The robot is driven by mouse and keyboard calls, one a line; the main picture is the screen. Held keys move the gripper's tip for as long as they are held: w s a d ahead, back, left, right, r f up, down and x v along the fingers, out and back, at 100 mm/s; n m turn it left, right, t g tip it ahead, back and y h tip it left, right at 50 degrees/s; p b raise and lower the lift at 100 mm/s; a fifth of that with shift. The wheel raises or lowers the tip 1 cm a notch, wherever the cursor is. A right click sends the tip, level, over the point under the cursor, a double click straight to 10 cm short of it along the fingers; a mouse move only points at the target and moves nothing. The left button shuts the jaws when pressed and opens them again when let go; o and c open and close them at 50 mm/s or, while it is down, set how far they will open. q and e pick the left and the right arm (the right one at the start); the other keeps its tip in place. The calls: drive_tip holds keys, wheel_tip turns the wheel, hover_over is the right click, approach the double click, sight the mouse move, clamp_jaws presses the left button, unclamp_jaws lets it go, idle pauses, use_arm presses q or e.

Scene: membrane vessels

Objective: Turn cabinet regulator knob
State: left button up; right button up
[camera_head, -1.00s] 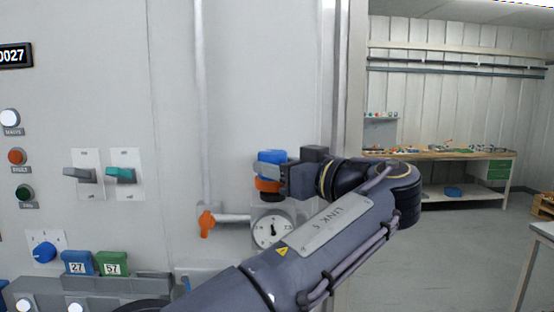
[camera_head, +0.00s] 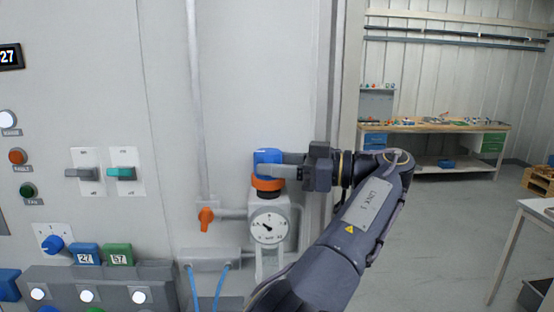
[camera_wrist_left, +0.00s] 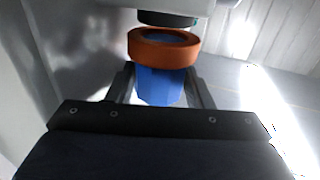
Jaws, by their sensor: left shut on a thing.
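The blue regulator knob (camera_head: 266,156) sits on top of an orange ring (camera_head: 267,184), above a round pressure gauge (camera_head: 269,226) on the cabinet. My left gripper (camera_head: 272,167) is shut on the knob, reaching it from the right. In the left wrist view the blue knob (camera_wrist_left: 160,86) stands between the two fingers, with the orange ring (camera_wrist_left: 164,46) just beyond it. The gauge face is in plain view, but its numbers are too small to read. My right gripper is not in view.
An orange valve handle (camera_head: 206,219) on a pipe is left of the gauge. Switches (camera_head: 122,174) and a button box (camera_head: 95,290) are farther left. A workbench (camera_head: 430,128) stands at the back right, with open floor before it. A white table (camera_head: 530,220) is at the right edge.

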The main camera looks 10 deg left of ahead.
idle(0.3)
use_arm(q)
drive_tip(key=o, duration=0.9)
drive_tip(key=shift+o, duration=0.5)
drive_tip(key=shift+s, duration=0.1)
